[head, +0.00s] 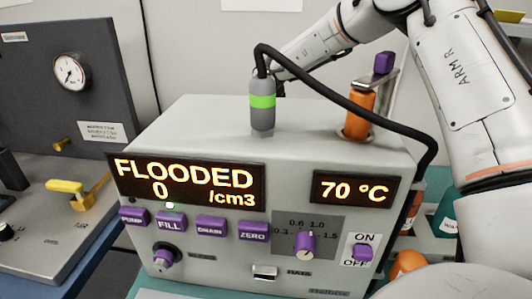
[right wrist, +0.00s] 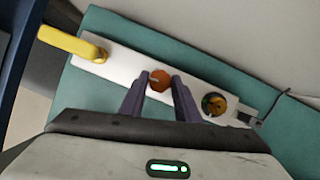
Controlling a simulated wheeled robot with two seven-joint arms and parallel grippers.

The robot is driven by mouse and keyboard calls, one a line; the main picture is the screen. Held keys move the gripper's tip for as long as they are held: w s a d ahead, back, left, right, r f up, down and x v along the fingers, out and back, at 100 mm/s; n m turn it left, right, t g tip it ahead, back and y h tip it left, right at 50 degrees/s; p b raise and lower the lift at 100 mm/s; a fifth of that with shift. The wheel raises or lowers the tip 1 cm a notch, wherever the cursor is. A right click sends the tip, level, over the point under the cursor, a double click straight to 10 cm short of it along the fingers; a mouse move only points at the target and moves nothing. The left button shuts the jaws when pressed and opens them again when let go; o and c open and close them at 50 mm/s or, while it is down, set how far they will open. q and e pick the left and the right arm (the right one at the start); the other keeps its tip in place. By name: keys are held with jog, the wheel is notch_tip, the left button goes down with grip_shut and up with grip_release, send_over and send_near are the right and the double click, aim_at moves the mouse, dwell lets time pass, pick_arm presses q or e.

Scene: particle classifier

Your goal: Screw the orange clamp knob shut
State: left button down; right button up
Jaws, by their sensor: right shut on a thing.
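The orange clamp knob (right wrist: 160,81) shows in the right wrist view as a small faceted piece on a pale plate (right wrist: 125,58). My right gripper (right wrist: 162,83) has its two purple fingers on either side of the knob, shut on it. In the head view my right arm reaches in from the upper right and passes behind the grey instrument box (head: 200,120). The gripper and the knob are hidden there. My left gripper is in neither view.
A yellow lever (right wrist: 72,43) and a round dark fitting (right wrist: 214,104) flank the knob on the plate. Teal mat (right wrist: 120,25) surrounds it. In the head view, a grey-green probe (head: 262,105) with a black cable and an orange cylinder (head: 359,113) stand on the box.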

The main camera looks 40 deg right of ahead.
dwell(0.3)
jog(key=o, duration=1)
jog(key=shift+o, duration=0.2)
jog(key=v, duration=1)
jog(key=shift+r+b, duration=0.15)
jog(key=shift+b, duration=0.2)
